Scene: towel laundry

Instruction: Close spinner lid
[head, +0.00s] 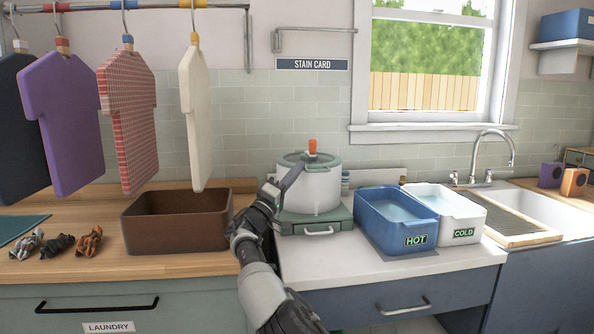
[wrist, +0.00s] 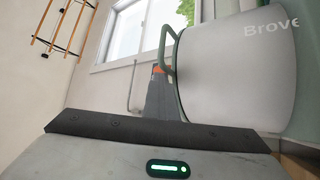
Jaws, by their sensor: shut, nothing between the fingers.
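The spinner is a white drum (head: 318,190) on a green base (head: 318,222) on the white counter. Its green lid (head: 325,158) lies across the top of the drum, and an orange piece shows above it. I cannot tell whether the lid is fully seated. My gripper (head: 294,176) is shut and empty at the drum's upper left side, by the lid's rim. In the wrist view the drum (wrist: 235,75) fills the right side, with a green loop handle at its left. My gripper (wrist: 160,88) points toward that handle; contact is unclear.
A brown bin (head: 178,238) stands left of my arm. A blue HOT tub (head: 400,237) and a white COLD tub (head: 465,236) stand to the right, before the sink. Shirts hang at upper left. Crumpled cloths lie at the left.

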